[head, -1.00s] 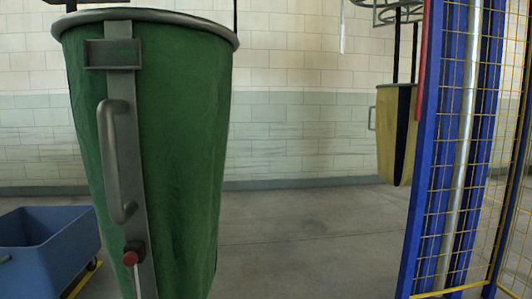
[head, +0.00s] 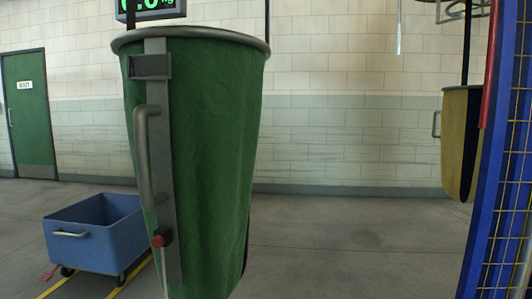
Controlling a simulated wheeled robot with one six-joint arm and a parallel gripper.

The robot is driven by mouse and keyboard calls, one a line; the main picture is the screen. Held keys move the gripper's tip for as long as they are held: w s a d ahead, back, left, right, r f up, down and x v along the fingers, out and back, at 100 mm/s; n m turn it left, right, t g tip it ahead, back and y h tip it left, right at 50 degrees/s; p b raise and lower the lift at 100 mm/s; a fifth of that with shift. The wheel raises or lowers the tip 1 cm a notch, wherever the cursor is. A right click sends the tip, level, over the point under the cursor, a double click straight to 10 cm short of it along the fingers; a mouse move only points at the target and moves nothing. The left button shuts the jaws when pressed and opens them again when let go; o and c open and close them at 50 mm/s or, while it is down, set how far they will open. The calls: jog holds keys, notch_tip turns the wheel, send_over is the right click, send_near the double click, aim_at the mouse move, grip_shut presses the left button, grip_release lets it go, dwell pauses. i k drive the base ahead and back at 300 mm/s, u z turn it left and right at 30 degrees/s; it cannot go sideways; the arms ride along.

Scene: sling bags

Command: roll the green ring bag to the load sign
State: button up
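The green ring bag (head: 215,150) hangs upright, close in front of me, left of the middle. It has a grey metal rim at the top, and a grey strip down its front carries a bar handle (head: 146,155) and a red knob (head: 161,238). Its lower end is cut off by the frame. No load sign can be made out; a digital display (head: 152,9) with green digits hangs above and behind the bag, partly cut off at the top. My gripper is not in view.
A blue wheeled cart (head: 95,236) stands at left beside yellow floor lines. A yellow and black bag (head: 458,143) hangs at right, near a blue post with yellow mesh (head: 499,200). A green door (head: 29,112) is at far left. The floor between is clear.

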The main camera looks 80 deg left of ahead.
aim_at(192, 95)
jog(key=z, duration=0.05)
jog(key=k, duration=0.65)
jog(key=u, duration=1.9)
